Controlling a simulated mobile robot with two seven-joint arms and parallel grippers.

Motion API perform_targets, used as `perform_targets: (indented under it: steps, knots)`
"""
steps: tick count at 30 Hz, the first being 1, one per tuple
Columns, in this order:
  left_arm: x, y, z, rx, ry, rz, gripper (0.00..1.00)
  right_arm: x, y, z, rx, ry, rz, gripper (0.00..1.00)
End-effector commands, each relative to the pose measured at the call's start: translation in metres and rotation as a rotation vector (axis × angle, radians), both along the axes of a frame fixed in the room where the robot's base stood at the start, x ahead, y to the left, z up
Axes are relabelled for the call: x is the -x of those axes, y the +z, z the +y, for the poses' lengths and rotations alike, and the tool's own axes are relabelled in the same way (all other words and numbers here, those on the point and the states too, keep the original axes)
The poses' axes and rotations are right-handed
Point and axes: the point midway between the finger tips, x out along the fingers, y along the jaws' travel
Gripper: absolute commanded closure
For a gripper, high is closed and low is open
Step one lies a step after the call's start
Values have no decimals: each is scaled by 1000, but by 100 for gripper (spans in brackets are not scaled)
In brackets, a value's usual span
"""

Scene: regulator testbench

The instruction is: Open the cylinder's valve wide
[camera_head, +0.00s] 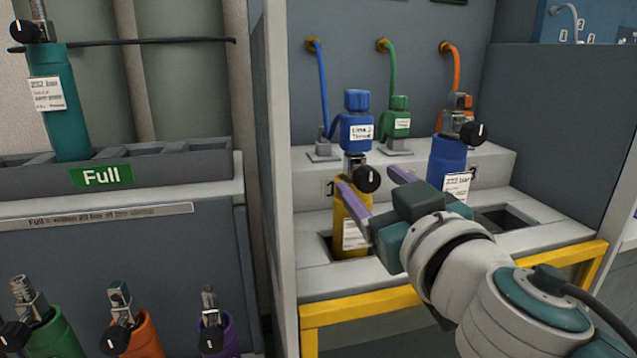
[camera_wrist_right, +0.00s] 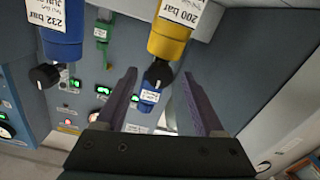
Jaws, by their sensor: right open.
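A yellow cylinder (camera_head: 349,217) stands in the left bench slot, and it also shows in the right wrist view (camera_wrist_right: 169,40) with a "200 bar" label. Its valve has a round black knob (camera_head: 367,179) with a white mark, seen too in the right wrist view (camera_wrist_right: 157,73). A blue regulator (camera_head: 356,125) sits above the valve. My right gripper (camera_head: 372,183) is open, its two purple fingers on either side of the knob. In the right wrist view the knob appears between the fingertips (camera_wrist_right: 159,78); I cannot tell whether they touch it. My left gripper is out of view.
Green (camera_head: 399,117) and orange regulators sit behind. A "Full" rack (camera_head: 104,176) holds a teal cylinder (camera_head: 65,115) at left, with several cylinders below.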

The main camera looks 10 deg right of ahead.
Motion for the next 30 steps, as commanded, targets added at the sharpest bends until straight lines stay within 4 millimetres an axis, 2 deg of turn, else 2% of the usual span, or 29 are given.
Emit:
perform_targets:
  steps: [8,26,30]
  knots:
    - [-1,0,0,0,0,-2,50,-1,0,0,-1,0,0,31]
    - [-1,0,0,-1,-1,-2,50,-1,0,0,0,0,0,98]
    - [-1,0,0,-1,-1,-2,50,-1,0,0,0,0,0,100]
